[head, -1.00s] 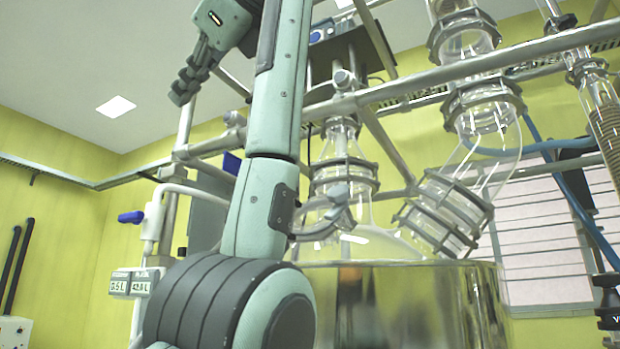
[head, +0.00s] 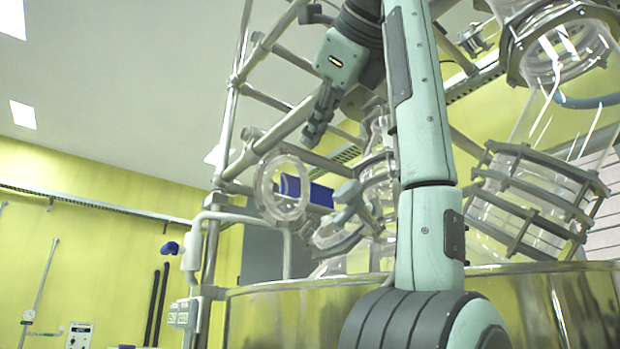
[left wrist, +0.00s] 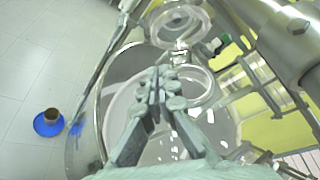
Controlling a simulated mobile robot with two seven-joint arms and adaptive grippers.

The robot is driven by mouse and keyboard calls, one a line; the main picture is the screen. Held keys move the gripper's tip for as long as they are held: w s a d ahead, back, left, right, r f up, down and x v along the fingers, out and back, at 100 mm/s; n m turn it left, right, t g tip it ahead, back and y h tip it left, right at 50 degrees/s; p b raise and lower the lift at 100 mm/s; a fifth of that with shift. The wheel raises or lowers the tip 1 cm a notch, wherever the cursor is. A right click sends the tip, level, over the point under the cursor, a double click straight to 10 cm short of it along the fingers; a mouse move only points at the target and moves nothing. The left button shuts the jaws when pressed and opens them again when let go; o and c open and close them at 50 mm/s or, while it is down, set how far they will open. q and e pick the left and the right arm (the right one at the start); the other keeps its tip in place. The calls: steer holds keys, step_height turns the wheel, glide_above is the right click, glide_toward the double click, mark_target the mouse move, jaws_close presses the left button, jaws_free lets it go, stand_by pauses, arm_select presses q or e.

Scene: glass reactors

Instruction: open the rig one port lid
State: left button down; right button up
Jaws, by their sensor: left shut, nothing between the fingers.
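The rig one port lid, a clear round glass disc (head: 281,188), stands tilted up on edge left of the port in the head view. In the left wrist view the lid (left wrist: 180,22) shows at the top, apart from the port's glass ring (left wrist: 200,82). The port neck (head: 338,238) sits on the glass vessel's shoulder and looks uncovered. My left gripper (head: 316,130) is shut and empty, above the lid and port in the head view. In the left wrist view its fingertips (left wrist: 162,76) overlap the port opening; contact cannot be told. My right gripper is not in view.
A clamped glass joint (head: 530,200) and metal frame bars (head: 270,135) crowd the vessel. A shiny metal bath (head: 270,310) surrounds its lower part. A blue-handled valve (head: 170,248) stands left. A blue dish (left wrist: 48,123) with a brown cup lies on the clear floor.

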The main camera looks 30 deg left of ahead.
arm_select(q)
glide_toward(271, 188)
steer(key=w+f, duration=0.2)
steer(key=w, duration=0.2)
steer(key=a, duration=0.2)
steer(key=a+p, duration=0.1)
steer(key=a, duration=0.1)
steer(key=shift+s+a+r, duration=0.1)
steer(key=shift+r, duration=0.2)
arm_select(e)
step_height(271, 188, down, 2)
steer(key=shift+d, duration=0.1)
